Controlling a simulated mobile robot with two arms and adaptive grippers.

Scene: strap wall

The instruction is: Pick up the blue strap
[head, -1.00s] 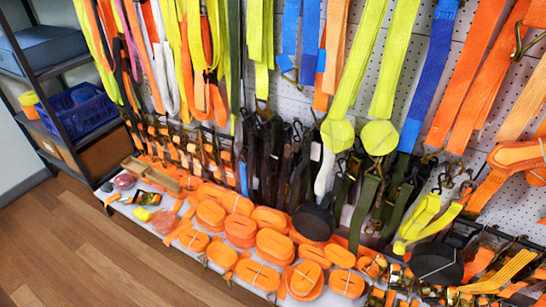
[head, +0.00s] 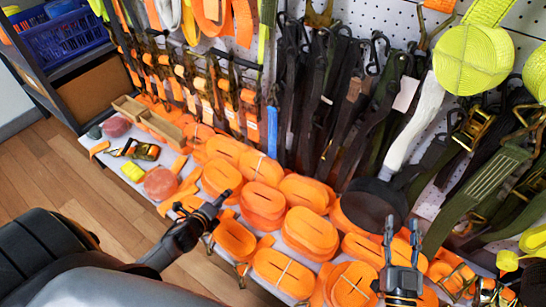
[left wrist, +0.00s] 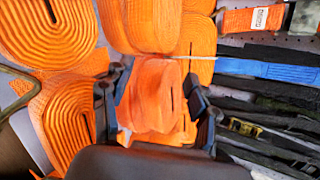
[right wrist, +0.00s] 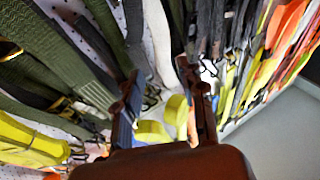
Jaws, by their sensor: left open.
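A narrow blue strap (head: 272,132) hangs at the left of the dark straps in the head view. In the left wrist view a blue strap (left wrist: 270,70) runs in from the right, ahead of and to the right of the fingers. My left gripper (head: 218,208) is over the front of the orange coils, short of the blue strap. Its fingers (left wrist: 155,100) are apart, with an orange coil (left wrist: 155,95) showing between them. My right gripper (head: 402,230) is upright at lower right, in front of a black disc. Its fingers (right wrist: 165,95) are apart, with nothing visibly gripped.
Several orange strap coils (head: 262,205) cover the white shelf. Dark straps (head: 320,100) hang close together on the pegboard (head: 400,30). A black round disc (head: 373,205) lies beside the coils. A wooden tray (head: 150,120) is at the left. A rack with a blue basket (head: 65,40) stands at far left.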

